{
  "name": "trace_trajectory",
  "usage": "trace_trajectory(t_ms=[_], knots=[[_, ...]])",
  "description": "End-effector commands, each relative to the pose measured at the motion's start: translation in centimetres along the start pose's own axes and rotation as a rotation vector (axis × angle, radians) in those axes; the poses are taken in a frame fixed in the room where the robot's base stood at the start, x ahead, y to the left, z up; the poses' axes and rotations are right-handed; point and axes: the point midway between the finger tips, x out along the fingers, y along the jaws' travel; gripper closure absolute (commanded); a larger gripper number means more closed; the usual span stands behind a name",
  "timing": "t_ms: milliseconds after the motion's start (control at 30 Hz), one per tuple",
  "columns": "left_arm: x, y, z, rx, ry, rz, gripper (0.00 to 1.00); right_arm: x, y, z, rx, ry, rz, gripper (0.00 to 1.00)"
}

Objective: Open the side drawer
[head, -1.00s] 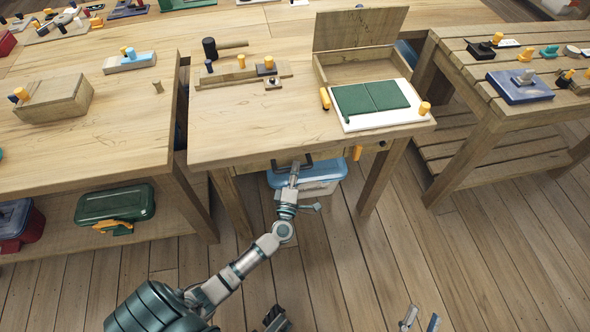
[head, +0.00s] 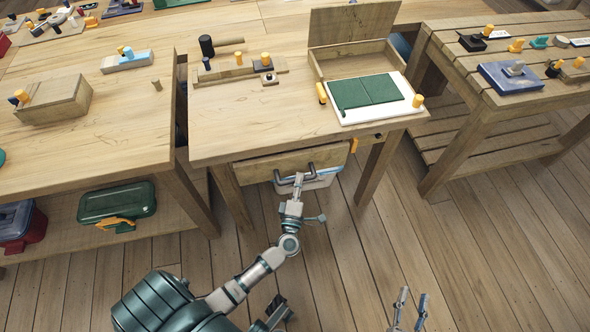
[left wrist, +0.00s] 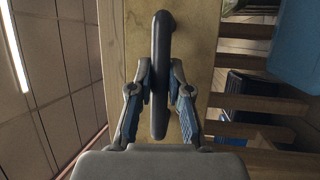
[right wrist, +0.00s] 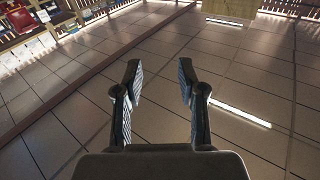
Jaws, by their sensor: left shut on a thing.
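The drawer (head: 262,168) is wooden and sits under the middle table's front edge; it stands partly pulled out in the head view. Its dark bar handle (head: 313,168) is on the front face. My left gripper (head: 298,180) is at the handle. In the left wrist view, the left gripper (left wrist: 160,95) has its fingers on both sides of the dark handle (left wrist: 161,50), shut on it. My right gripper (head: 411,298) is low over the floor, away from the table. In the right wrist view, the right gripper (right wrist: 160,85) is open with nothing between its fingers.
The middle table (head: 240,115) carries a mallet, an open wooden box and a green board. A blue-lidded bin (head: 325,178) stands under it, behind the drawer. A left table (head: 90,150) and a right slatted table (head: 450,70) flank it. The floor in front is clear.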

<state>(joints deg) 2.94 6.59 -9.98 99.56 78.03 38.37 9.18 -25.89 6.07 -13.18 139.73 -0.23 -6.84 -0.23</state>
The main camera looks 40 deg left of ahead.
Motion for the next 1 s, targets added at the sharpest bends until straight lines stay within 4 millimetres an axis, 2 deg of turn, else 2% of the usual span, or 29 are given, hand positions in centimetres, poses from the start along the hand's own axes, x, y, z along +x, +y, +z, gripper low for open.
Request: trace_trajectory(t_ms=[33, 400, 600, 800, 1000], knots=[[-0.9, 0.1, -0.3, 0.004, 0.017, -0.004, 1.0, 0.0, 0.1, 0.2, -0.003, -0.033, 0.002, 0.6], [-7.1, 1.2, 2.2, 0.005, 0.017, -0.007, 1.0, -1.0, 0.6, 3.4, -0.014, -0.264, 0.015, 0.6], [-10.0, 1.7, 3.4, 0.006, 0.017, -0.007, 1.0, -1.6, 0.8, 4.5, -0.017, -0.338, 0.02, 0.6], [-11.9, 2.1, 4.2, 0.005, 0.016, -0.007, 1.0, -1.9, 0.9, 5.1, -0.018, -0.382, 0.023, 0.6], [-12.9, 2.2, 4.7, 0.006, 0.016, -0.007, 1.0, -2.1, 1.1, 5.5, -0.013, -0.402, 0.025, 0.6]])
